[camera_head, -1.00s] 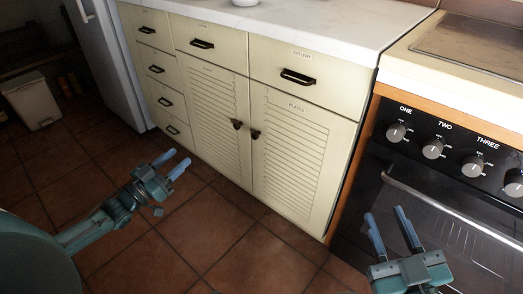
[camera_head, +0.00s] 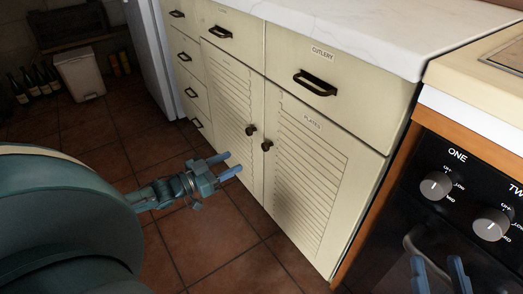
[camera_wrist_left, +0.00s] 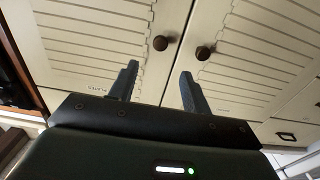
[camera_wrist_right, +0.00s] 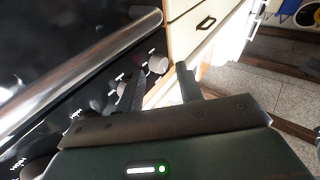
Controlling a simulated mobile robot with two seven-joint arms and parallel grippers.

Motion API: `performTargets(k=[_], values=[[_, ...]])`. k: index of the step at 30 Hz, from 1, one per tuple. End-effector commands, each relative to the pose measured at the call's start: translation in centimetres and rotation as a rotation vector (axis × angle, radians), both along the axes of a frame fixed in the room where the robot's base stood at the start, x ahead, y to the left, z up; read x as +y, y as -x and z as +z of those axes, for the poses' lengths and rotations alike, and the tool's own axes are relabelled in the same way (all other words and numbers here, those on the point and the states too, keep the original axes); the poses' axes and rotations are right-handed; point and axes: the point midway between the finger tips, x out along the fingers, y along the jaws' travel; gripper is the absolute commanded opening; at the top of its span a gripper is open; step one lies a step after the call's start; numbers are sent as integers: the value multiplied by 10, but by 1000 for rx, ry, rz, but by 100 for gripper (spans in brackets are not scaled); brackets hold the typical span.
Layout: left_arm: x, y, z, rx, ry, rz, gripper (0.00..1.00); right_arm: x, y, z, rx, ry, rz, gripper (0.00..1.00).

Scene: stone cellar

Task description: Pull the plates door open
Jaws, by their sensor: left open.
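The plates door (camera_head: 315,185) is a shut cream louvred door with a small label near its top. Its dark round knob (camera_head: 267,145) sits at its upper left, beside the knob (camera_head: 251,130) of the neighbouring shut door (camera_head: 232,125). My left gripper (camera_head: 230,166) is open and empty, in front of the doors, lower and left of the plates knob. In the left wrist view the plates knob (camera_wrist_left: 160,43) shows beyond the fingertips, touching neither. My right gripper (camera_head: 439,268) is open and empty in front of the oven; the right wrist view shows its fingers (camera_wrist_right: 160,85) apart.
The cutlery drawer (camera_head: 320,70) is shut above the plates door, under a white worktop (camera_head: 370,30). A black oven (camera_head: 460,210) with grey dials and a bar handle stands at right. A white bin (camera_head: 80,75) and bottles stand far left. Tiled floor before the doors is clear.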

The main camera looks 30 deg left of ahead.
Motion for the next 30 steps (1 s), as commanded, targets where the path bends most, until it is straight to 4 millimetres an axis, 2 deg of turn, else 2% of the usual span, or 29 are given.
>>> performTargets(k=[4, 9, 15, 21, 29, 30], values=[[-13, -32, -2, -7, 3, -1, 48, 2, 0, -6, -5, -32, 18, 36], [-26, -63, -2, -6, 1, 0, 48, 0, -7, 12, -136, -22, 24, 36], [-36, -88, -2, -4, 2, 0, 48, -2, -11, 29, -254, -10, 27, 36], [-40, -98, 0, -1, -1, 1, 48, -2, -11, 37, -302, -4, 28, 36], [-41, -99, 0, -1, 0, 1, 48, -2, -11, 38, -306, -3, 28, 36], [-41, -99, 0, -1, 0, 1, 46, -2, -11, 38, -306, -4, 29, 36]])
